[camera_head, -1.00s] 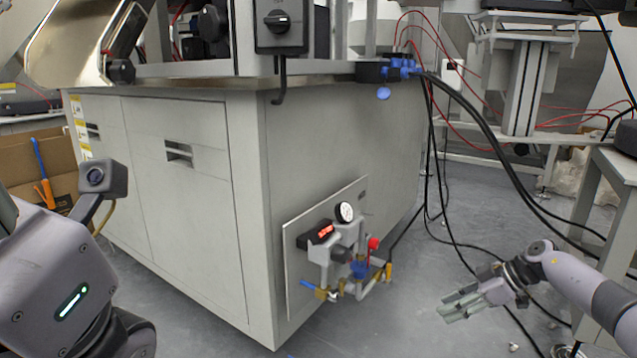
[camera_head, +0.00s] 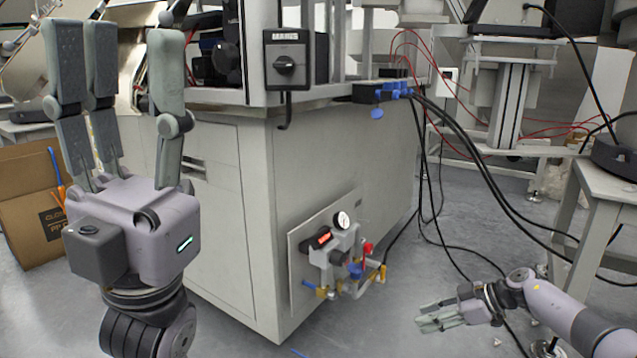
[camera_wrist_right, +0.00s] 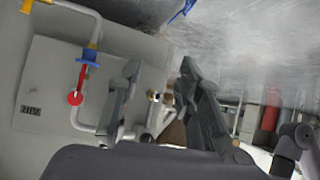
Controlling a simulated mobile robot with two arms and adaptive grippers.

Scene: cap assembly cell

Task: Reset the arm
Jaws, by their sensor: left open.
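My left gripper (camera_head: 122,65) is raised in the left foreground of the head view, in front of the grey cabinet. Its fingers point up and stand apart, with nothing between them. My right gripper (camera_head: 440,318) is low at the lower right of the head view, pointing left above the floor. In the right wrist view its two dark fingers (camera_wrist_right: 160,90) are spread apart, and I see nothing gripped between them.
The grey cabinet (camera_head: 225,245) carries a valve panel (camera_head: 303,270) with a gauge on its side. A cardboard box (camera_head: 25,215) stands at the left. Black cables (camera_head: 490,190) hang at the right near a grey stand (camera_head: 600,200). Floor shows between the cabinet and my right gripper.

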